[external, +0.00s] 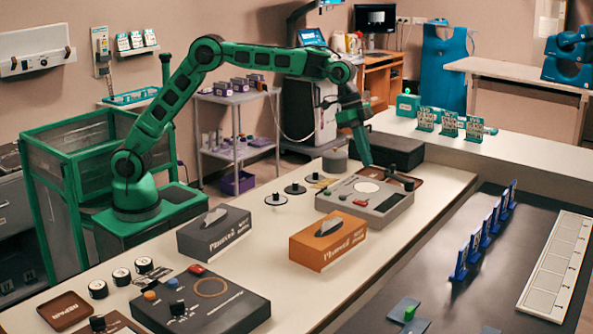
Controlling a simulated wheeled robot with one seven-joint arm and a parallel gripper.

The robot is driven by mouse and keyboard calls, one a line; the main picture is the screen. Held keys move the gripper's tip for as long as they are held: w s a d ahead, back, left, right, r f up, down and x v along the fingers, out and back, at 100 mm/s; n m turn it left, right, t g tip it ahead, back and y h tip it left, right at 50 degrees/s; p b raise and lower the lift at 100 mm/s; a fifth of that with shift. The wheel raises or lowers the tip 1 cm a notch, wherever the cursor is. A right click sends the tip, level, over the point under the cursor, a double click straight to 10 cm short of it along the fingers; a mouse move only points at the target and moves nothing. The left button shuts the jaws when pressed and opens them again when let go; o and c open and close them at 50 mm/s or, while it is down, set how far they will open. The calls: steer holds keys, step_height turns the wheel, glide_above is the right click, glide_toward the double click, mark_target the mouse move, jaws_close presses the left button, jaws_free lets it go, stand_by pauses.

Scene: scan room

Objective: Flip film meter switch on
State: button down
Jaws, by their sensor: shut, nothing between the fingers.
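My green arm reaches over the bench from the left. My gripper (365,162) points down, shut and empty, over the back of a grey box device (386,214). That device has a pale round disc, a red button, small dark parts on its top and a dark knob at its right end. In this view I cannot tell whether the fingertips touch it. A dark panel device (225,306) with an orange ring, an orange knob and a red piece lies at the front left. No label or switch position is readable, so I cannot tell which device is the film meter.
A grey tissue box (214,233) and an orange tissue box (328,240) stand in front of the grey device. Small round discs on stands (295,188) are left of it. A black box (396,150) is behind it. Blue upright holders (473,254) stand on the dark table at right.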

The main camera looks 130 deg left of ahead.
mark_target(364, 203)
steer(key=shift+r, duration=0.5)
steer(key=c, duration=2.2)
jaws_free()
steer(key=shift+r, duration=0.2)
steer(key=o, duration=0.6)
steer(key=s+f, duration=0.4)
steer(key=shift+s+f, duration=0.15)
steer(key=shift+s, duration=0.2)
steer(key=x, duration=1)
steer(key=shift+w+f, duration=0.2)
steer(key=shift+f, duration=0.15)
steer(key=shift+c, duration=0.3)
